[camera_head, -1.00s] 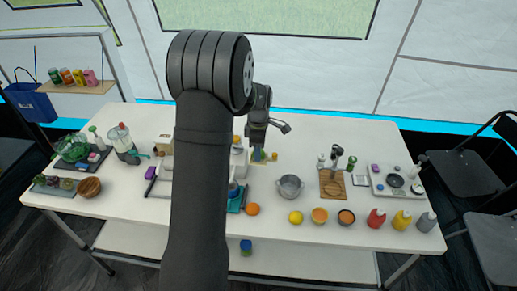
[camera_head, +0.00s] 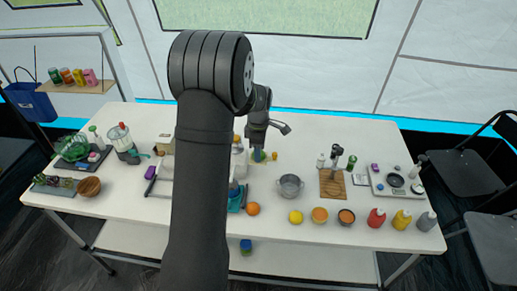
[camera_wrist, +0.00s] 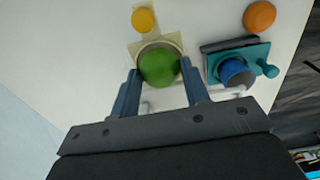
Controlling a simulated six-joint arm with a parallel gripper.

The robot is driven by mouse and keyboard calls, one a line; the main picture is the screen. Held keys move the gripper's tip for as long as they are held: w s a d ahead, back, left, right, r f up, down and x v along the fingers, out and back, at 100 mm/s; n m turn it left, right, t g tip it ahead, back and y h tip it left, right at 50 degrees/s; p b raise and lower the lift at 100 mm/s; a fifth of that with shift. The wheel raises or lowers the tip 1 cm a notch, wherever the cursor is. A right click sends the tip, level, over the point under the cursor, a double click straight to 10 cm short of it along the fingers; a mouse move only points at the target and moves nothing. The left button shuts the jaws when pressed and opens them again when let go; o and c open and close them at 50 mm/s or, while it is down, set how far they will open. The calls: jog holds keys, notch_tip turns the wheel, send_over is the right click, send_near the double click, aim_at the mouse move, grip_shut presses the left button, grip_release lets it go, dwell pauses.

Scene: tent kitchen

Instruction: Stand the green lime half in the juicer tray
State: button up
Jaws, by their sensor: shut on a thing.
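The green lime half (camera_wrist: 158,68) is between the two fingers of my gripper (camera_wrist: 161,88) in the wrist view, its rounded green side toward the camera. My gripper is shut on it. A pale ring shows around the lime, over a cream base (camera_wrist: 172,40) that looks like the juicer tray. I cannot tell whether the lime touches it. A small yellow-orange round piece (camera_wrist: 143,19) is at another part of the cream base. In the head view, the lime (camera_head: 258,156) shows small and green just below my gripper (camera_head: 257,150).
A teal device with a blue round part (camera_wrist: 234,70) stands close on the right in the wrist view, with an orange (camera_wrist: 259,16) beyond it. In the head view, a metal pot (camera_head: 290,188) and a wooden board (camera_head: 333,190) stand to the right.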

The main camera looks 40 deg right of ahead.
jog(key=shift+f, duration=0.2)
jog(key=o, duration=0.5)
jog(key=shift+r, duration=5.5)
notch_tip(320, 180, down, 9)
jog(key=shift+r, duration=0.1)
